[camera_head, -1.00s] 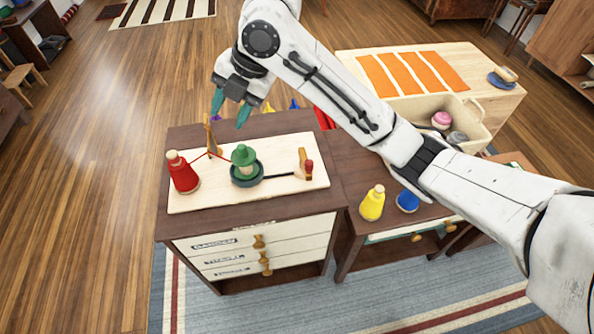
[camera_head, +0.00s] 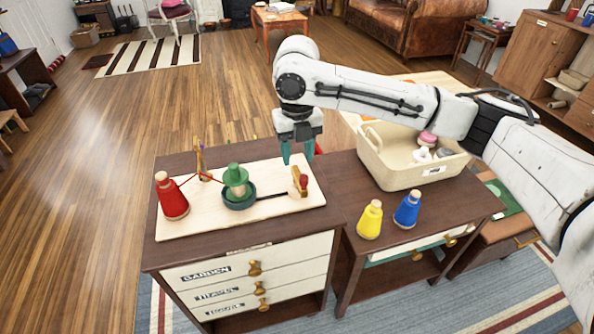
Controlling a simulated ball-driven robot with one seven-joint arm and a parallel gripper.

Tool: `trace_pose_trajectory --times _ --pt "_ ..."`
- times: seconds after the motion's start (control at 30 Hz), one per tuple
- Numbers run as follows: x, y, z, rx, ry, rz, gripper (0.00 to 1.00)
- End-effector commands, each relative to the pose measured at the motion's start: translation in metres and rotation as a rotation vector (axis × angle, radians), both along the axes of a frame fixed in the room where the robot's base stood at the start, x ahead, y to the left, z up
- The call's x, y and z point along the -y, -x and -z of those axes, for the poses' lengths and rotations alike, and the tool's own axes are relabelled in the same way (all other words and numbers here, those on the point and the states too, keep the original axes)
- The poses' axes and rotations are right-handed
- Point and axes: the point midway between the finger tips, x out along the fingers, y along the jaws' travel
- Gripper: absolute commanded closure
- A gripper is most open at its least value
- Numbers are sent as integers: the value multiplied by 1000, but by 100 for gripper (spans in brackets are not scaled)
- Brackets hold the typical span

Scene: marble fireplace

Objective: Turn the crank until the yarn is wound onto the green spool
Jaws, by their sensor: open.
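The green spool (camera_head: 236,179) stands upright in a dark green round holder (camera_head: 239,200) on a pale wooden board (camera_head: 200,219). A dark rod runs right from it to a wooden crank piece (camera_head: 299,182) with a red knob (camera_head: 303,180). A red yarn cone (camera_head: 171,197) stands at the board's left end. Red yarn runs from it by a wooden post (camera_head: 203,164) towards the spool. My gripper (camera_head: 298,156) points down with teal fingers apart and empty, over the far side of the crank piece. I cannot tell its exact height above it.
A yellow cone (camera_head: 370,220) and a blue cone (camera_head: 407,210) stand on the right cabinet. A cream bin (camera_head: 398,177) with several spools is behind them. The labelled drawer cabinet (camera_head: 250,282) carries the board. My arm spans the upper right.

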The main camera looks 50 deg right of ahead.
Motion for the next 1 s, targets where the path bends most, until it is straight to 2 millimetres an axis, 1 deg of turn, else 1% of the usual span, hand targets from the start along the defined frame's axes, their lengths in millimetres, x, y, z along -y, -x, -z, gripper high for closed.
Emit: trace_pose_trajectory --times 0.03,0.1,0.3,0.43,0.7,0.77,1.0 --pt "0 0 11 -2 -2 1 55" --pt "0 0 22 -1 -1 2 55" --pt "0 0 46 -1 -1 2 55" --pt "0 0 52 1 0 2 55" --pt "0 0 53 1 0 2 55" --pt "0 0 53 1 0 2 59" --pt "0 0 53 1 0 2 82"
